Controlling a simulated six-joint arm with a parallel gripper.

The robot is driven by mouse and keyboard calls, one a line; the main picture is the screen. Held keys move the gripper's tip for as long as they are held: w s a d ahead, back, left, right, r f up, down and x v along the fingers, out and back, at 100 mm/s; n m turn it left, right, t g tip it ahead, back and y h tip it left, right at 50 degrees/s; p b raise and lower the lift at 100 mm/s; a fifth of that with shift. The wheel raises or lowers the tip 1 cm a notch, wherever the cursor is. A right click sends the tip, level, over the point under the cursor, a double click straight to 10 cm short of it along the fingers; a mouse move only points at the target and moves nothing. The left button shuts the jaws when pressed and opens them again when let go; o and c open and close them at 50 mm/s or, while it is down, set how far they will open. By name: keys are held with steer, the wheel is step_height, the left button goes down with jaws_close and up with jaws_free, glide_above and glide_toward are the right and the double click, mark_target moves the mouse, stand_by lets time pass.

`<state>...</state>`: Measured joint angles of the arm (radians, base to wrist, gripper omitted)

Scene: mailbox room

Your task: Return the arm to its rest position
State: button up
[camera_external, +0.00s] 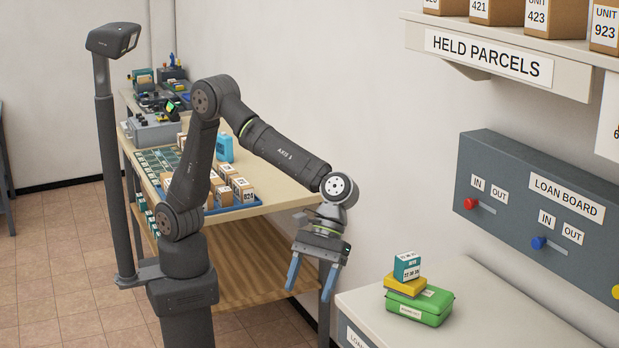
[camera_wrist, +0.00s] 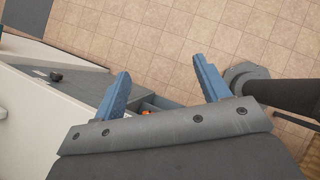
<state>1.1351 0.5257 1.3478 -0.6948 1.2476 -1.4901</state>
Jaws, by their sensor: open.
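My gripper (camera_external: 308,277) hangs at the end of my dark grey arm in the external view, its two blue fingers pointing down. It is open and empty. It is in the air in front of the right end of the wooden table (camera_external: 262,212) and left of the pale counter (camera_external: 480,290). In the wrist view, my gripper (camera_wrist: 160,87) shows its blue fingers spread apart, with nothing between them but background and tiled floor beyond.
A stack of a green case (camera_external: 418,305), a yellow box and a teal box stands on the counter. The grey loan board (camera_external: 545,220) and the held parcels shelf (camera_external: 505,57) are on the wall. Small cartons sit in a blue tray (camera_external: 240,206) on the table.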

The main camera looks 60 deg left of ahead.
steer(key=shift+a+f+m+t+y, duration=0.25)
steer(key=shift+f+m+t+y, duration=0.15)
steer(key=shift+f+t+y, duration=0.15)
